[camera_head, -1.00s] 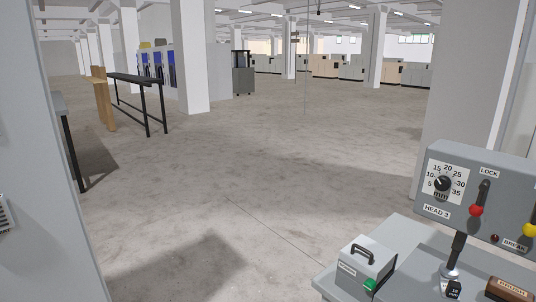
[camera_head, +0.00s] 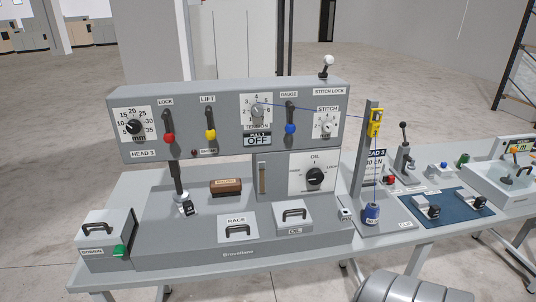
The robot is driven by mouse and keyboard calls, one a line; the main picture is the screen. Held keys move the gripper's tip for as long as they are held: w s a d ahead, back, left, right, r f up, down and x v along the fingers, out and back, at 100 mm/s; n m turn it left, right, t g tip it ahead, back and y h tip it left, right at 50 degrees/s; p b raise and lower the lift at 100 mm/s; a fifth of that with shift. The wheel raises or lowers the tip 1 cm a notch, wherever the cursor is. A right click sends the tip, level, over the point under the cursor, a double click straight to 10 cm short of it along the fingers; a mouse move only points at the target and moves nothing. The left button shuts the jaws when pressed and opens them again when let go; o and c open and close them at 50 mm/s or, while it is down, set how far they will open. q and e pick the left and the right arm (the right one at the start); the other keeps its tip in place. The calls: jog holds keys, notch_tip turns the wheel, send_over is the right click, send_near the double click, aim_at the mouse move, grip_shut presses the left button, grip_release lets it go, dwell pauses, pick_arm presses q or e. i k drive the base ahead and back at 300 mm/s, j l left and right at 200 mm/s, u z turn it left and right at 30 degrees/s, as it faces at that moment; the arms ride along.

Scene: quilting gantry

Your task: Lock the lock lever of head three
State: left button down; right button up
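The lock lever (camera_head: 169,138) of head three has a red knob and a dark stem. It sits under the LOCK label at the left of the grey control panel (camera_head: 285,92), which is marked HEAD 3. The knob hangs at the lower end of its slot, pointing down. Neither of my grippers shows in the head view, and nothing touches the lever.
A yellow lift lever (camera_head: 210,134) and a blue gauge lever (camera_head: 290,128) stand right of it. Below are a brown brush (camera_head: 226,187), a box with a green button (camera_head: 106,237) and lidded hatches. Open floor lies left of the bench.

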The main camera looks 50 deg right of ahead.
aim_at(169, 137)
jog(key=l+z, duration=0.2)
jog(key=z, duration=1.2)
